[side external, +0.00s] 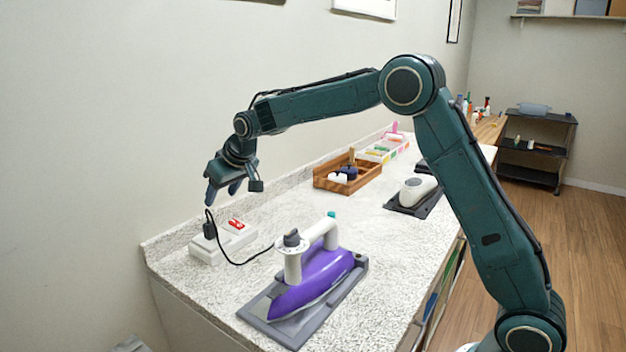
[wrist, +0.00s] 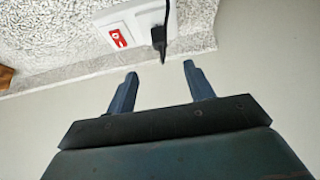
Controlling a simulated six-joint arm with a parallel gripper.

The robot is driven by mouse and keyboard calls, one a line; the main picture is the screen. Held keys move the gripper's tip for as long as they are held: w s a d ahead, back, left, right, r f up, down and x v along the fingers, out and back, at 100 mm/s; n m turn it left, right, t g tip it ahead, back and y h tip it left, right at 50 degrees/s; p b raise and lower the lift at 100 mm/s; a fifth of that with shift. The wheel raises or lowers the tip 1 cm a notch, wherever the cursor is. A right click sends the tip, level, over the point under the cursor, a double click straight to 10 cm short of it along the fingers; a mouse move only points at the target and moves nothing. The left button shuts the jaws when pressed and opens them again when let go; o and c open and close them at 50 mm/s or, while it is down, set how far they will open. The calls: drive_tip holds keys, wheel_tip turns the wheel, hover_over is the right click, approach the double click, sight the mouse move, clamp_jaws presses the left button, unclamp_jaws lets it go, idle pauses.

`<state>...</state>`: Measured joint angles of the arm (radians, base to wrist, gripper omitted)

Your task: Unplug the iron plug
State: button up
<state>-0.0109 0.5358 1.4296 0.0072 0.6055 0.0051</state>
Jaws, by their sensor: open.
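The black iron plug (side external: 210,229) sits upright in the white socket block (side external: 206,250) at the far left end of the counter. In the wrist view the plug (wrist: 158,36) shows at the top, with the white block (wrist: 133,19) and its red switch (wrist: 118,38). A black cord (side external: 232,263) runs from the plug to the purple iron (side external: 310,276), which rests on a grey stand (side external: 283,328). My gripper (side external: 222,192) is open and empty above the plug, fingers pointing down. In the wrist view its two fingers (wrist: 160,78) are apart, with the plug beyond their tips.
A wooden tray (side external: 347,184) with small items stands further along the counter. A white device (side external: 417,189) lies on a dark pad beyond the iron. The wall is close behind the socket block. The speckled counter (side external: 345,228) between iron and tray is clear.

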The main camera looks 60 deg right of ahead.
sight(209, 223)
drive_tip(key=shift+w+f, duration=0.1)
drive_tip(key=shift+x, duration=6.7)
drive_tip(key=c, duration=1)
drive_tip(key=shift+c, duration=0.2)
drive_tip(key=shift+r, duration=2.25)
drive_tip(key=shift+r, duration=0.2)
drive_tip(key=shift+r, duration=1.8)
